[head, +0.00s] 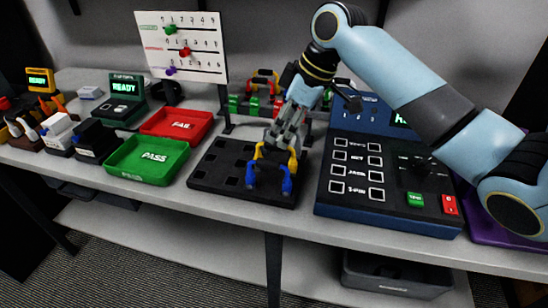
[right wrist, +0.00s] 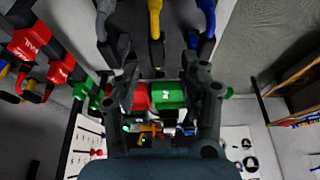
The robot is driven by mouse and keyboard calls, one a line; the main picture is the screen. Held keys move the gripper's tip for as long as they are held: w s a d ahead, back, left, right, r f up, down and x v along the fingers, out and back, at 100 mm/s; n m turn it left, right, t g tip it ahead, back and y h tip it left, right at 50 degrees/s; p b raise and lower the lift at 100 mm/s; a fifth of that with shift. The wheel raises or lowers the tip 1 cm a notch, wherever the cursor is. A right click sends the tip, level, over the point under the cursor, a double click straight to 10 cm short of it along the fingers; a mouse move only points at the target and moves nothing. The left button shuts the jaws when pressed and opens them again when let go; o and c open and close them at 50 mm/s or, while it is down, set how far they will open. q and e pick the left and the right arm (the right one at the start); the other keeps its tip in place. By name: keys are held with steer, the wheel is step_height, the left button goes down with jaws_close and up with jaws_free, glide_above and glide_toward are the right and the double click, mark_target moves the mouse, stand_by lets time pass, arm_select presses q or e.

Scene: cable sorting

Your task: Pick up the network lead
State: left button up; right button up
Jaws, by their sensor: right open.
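My right gripper (head: 287,132) reaches down from the right in the head view, over the back of the black slotted board (head: 222,165). Its fingers are apart in the right wrist view (right wrist: 158,75). A yellow lead (head: 267,150) and a blue-ended lead (head: 287,182) stand at the board's right side, close to the fingers. Grey, yellow (right wrist: 155,25) and blue (right wrist: 206,18) leads show beyond the fingertips in the right wrist view. No lead is visibly clamped. I cannot tell which lead is the network lead. My left gripper is out of view.
A rack with green and red blocks (head: 252,104) stands behind the board. A blue tester panel (head: 372,175) is to the right. A green PASS tray (head: 147,160) and a red FAIL tray (head: 178,123) are to the left. A white chart board (head: 182,47) stands behind.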

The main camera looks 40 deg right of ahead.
mark_target(276, 143)
steer(key=x, duration=0.4)
steer(key=shift+w+d+f, duration=0.1)
steer(key=shift+d+f, duration=0.05)
steer(key=shift+f, duration=0.2)
steer(key=shift+w+f, duration=0.1)
steer(key=shift+f, duration=0.15)
steer(key=shift+c, duration=1.6)
steer(key=c, duration=0.4)
jaws_close()
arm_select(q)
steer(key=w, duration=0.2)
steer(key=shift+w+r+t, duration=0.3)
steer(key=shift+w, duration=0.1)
